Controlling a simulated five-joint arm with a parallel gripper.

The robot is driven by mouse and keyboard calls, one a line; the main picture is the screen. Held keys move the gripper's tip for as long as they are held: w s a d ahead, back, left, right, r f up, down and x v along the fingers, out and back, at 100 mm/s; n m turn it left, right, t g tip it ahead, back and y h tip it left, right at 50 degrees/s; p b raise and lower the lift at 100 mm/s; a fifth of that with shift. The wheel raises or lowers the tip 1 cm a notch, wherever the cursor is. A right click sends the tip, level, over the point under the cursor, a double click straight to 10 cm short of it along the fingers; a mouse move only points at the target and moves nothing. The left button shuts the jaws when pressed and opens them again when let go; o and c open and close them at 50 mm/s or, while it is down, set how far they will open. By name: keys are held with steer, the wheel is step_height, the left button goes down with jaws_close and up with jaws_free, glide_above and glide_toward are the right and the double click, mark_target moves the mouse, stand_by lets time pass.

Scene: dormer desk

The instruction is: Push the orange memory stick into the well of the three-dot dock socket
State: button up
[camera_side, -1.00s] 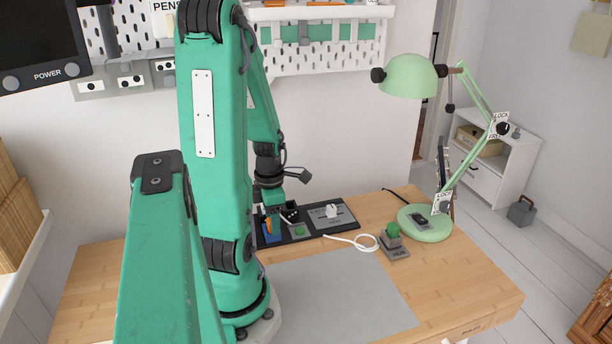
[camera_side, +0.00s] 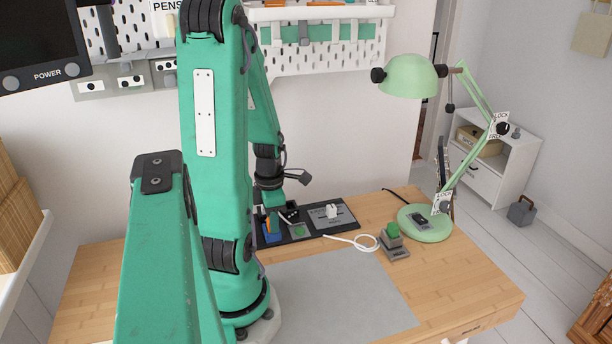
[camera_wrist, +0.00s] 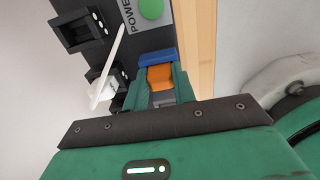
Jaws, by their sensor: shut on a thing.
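The orange memory stick (camera_wrist: 160,77) is between the green fingers of my gripper (camera_wrist: 161,88) in the wrist view, and the fingers are shut on it. It also shows as a small orange patch in the side view (camera_side: 268,225), below my gripper (camera_side: 273,213). A blue block (camera_wrist: 157,56) lies right at the stick's far end, and in the side view it sits on the black board under the stick. I cannot tell how deep the stick is in it, and its dots are hidden. A black open socket (camera_wrist: 75,33) with white dots stands at upper left in the wrist view.
Another black block (camera_wrist: 112,98) and a slanted white rod (camera_wrist: 108,68) are left of my fingers. The grey mat (camera_side: 335,290) is clear.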

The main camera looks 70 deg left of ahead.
steer(key=shift+r, duration=1.15)
stand_by(0.8)
steer(key=shift+r, duration=0.7)
steer(key=shift+r, duration=0.35)
steer(key=shift+r, duration=0.7)
steer(key=shift+r, duration=0.2)
steer(key=w+a+r, duration=0.3)
steer(key=w+a, duration=0.4)
steer(key=a, duration=0.1)
steer(key=shift+r, duration=0.15)
stand_by(0.4)
steer(key=shift+f, duration=2.85)
